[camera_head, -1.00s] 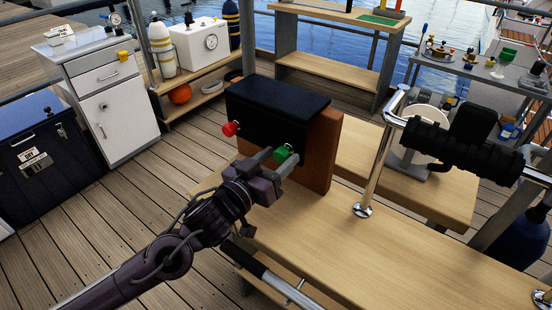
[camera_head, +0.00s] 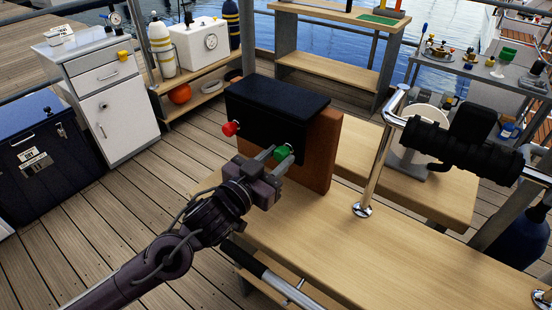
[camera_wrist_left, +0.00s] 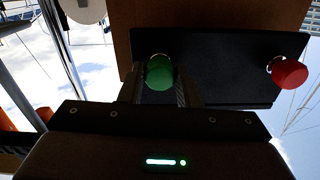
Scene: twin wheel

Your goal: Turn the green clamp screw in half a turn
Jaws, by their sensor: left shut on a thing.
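The green clamp screw (camera_head: 284,152) sticks out of the front of a black box-like clamp body (camera_head: 262,128). My left gripper (camera_head: 277,157) is shut on the green screw, with one finger on each side of it. In the left wrist view the green screw (camera_wrist_left: 159,72) sits between the two fingers, in front of the black plate (camera_wrist_left: 215,70). A red screw (camera_head: 230,129) stands to the left on the same face and is untouched; it also shows at the right in the left wrist view (camera_wrist_left: 289,72). My right gripper is not in view.
The clamp body is against a brown upright board (camera_head: 325,150) on a wooden bench (camera_head: 330,230). A chrome post (camera_head: 376,165) rises from the bench to the right. A white cabinet (camera_head: 118,115) and a shelf with diving bottles stand behind left.

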